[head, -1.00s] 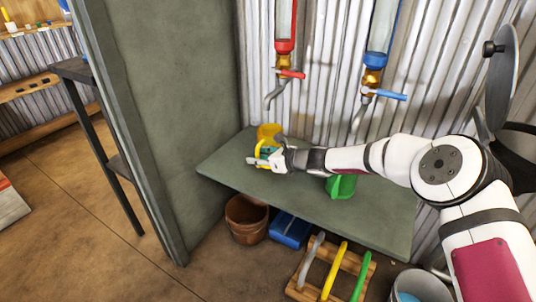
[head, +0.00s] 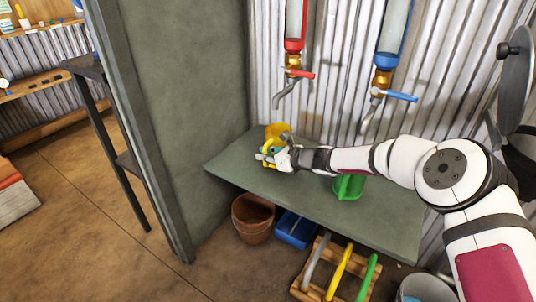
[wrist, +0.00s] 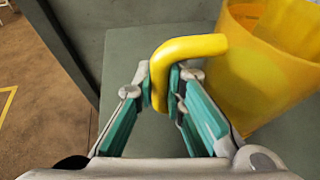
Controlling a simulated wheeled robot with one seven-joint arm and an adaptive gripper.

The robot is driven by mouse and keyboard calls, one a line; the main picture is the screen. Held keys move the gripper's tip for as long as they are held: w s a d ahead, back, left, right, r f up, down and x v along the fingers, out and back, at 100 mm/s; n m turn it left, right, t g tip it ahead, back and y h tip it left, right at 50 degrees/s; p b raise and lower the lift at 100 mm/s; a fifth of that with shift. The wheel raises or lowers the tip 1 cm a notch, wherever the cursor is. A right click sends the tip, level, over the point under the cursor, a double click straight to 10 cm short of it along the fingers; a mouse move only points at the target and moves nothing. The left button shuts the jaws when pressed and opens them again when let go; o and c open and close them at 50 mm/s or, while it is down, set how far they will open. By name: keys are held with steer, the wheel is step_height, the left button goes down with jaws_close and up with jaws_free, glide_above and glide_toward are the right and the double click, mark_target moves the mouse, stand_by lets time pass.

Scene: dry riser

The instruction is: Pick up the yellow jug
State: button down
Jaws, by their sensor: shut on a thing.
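The yellow jug (head: 279,130) is at the left part of the grey-green shelf (head: 375,220), partly hidden behind my gripper in the head view. In the wrist view the jug's body (wrist: 262,85) is at the right, and its yellow handle (wrist: 188,50) runs between my fingers. My gripper (head: 268,155) is shut on the handle; it also shows in the wrist view (wrist: 171,90), with a teal pad on each side of the handle. The jug looks slightly tilted. I cannot tell whether its base touches the shelf.
A green jug (head: 349,187) stands on the shelf below my forearm. A red-handled tap (head: 296,72) and a blue-handled tap (head: 385,92) hang above. A grey-green partition (head: 190,120) closes off the left. A clay pot (head: 253,218), blue box (head: 295,229) and wooden rack (head: 338,270) are under the shelf.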

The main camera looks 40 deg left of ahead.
mark_target(266, 145)
steer(key=shift+r+p, duration=0.35)
steer(key=shift+r, duration=0.5)
step_height(266, 145, up, 2)
steer(key=shift+r+p, duration=0.2)
steer(key=shift+p, duration=0.45)
steer(key=s+d+r+b, duration=0.1)
steer(key=s+d, duration=0.9)
steer(key=s, duration=0.2)
steer(key=shift+s+r, duration=0.15)
steer(key=shift+s, duration=0.1)
steer(key=shift+a, duration=0.1)
